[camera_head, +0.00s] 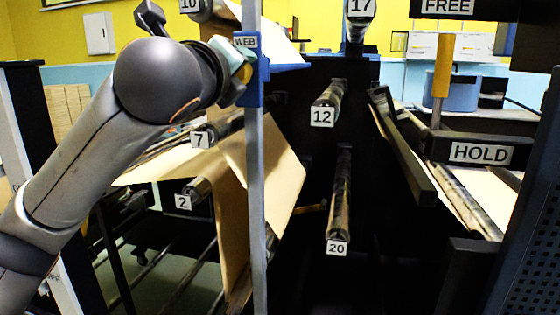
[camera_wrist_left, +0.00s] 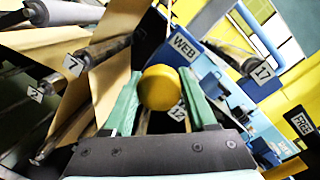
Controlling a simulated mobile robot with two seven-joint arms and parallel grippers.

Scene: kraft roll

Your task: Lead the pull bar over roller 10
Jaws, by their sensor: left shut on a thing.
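The pull bar (camera_head: 284,68) is blue, with a WEB label and a yellow knob. My left gripper (camera_head: 240,68) is shut on this knob; its green fingers stand on both sides of the yellow knob (camera_wrist_left: 159,87) in the left wrist view. The blue WEB part (camera_wrist_left: 190,48) lies just beyond the fingers there. Roller 10 (camera_head: 203,10) is at the top edge of the head view, above and left of the bar, partly hidden by my arm and cut off. Kraft paper (camera_head: 268,160) hangs below the bar. My right gripper is not in view.
Roller 7 (camera_head: 205,136) and roller 2 (camera_head: 196,190) are below my left arm. Roller 12 (camera_head: 330,98), roller 20 (camera_head: 340,200) and roller 17 (camera_head: 357,30) are to the right. A grey post (camera_head: 255,200) rises beneath the WEB label. A HOLD-labelled part (camera_head: 470,153) is at right.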

